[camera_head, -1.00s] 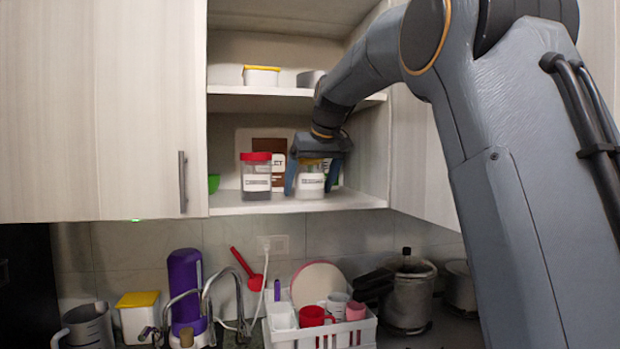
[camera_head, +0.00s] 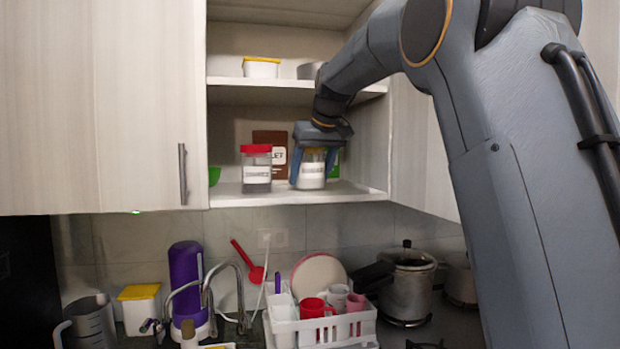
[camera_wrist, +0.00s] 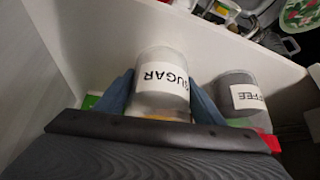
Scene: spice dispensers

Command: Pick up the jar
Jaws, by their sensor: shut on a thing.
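A clear jar with white contents, a white label and a yellow lid (camera_head: 312,172) stands upright on the lower cupboard shelf (camera_head: 290,194). In the wrist view its label reads "SUGAR" (camera_wrist: 162,82). My gripper (camera_head: 314,168) reaches down over it from above, with one blue finger on each side, and is shut on the jar. In the wrist view the fingers (camera_wrist: 160,95) press against both sides of it. A second jar with a red lid and dark contents (camera_head: 256,172) stands to its left; its label in the wrist view seems to read "COFFEE" (camera_wrist: 246,96).
A brown box (camera_head: 270,146) stands behind the jars, and a green bowl (camera_head: 214,176) is at the shelf's left. The upper shelf (camera_head: 285,83) is close above my wrist. The cupboard's right wall (camera_head: 366,150) is near. A dish rack (camera_head: 330,332) stands below.

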